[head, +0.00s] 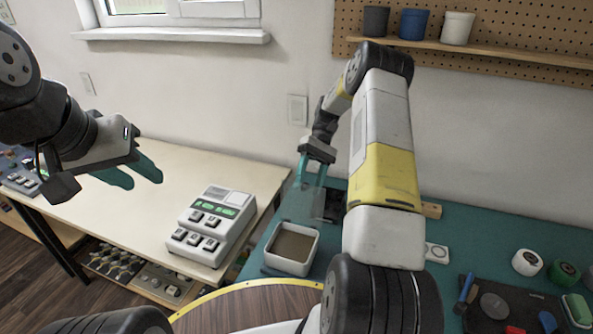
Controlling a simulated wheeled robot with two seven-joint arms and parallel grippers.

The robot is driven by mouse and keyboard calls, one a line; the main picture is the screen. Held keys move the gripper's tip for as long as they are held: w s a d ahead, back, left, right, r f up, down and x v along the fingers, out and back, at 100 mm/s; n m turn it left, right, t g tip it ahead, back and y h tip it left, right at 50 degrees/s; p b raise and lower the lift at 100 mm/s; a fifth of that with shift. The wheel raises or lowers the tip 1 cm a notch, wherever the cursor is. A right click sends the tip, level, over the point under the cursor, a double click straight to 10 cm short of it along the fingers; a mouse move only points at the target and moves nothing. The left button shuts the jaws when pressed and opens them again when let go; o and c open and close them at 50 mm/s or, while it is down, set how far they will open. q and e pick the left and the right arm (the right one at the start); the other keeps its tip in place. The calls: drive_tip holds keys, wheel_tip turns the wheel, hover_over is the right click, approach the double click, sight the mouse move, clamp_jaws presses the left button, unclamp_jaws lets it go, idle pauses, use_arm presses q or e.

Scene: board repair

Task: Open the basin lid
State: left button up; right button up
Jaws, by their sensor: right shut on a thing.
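The basin (291,246) is a white square tub on the teal bench top. Its top is uncovered and I see a brownish inside. My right gripper (311,182) reaches down just behind the basin, with teal fingers pointing at the bench. It is shut on what seems to be the basin lid, at the basin's back side; the lid's outline is hard to make out against the teal bench. My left gripper (134,176) is open and empty, above the pale table at the left.
A white button device (212,222) stands on the pale table (175,165), left of the basin. A dark tray (505,312) with small parts and tape rolls (526,262) are at the right. A shelf (480,50) with cups is on the wall. My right arm hides part of the bench.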

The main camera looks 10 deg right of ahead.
drive_tip(key=v, duration=0.7)
drive_tip(key=shift+w+d+r, duration=0.15)
drive_tip(key=shift+w+r, duration=0.1)
drive_tip(key=shift+w, duration=0.05)
idle(0.3)
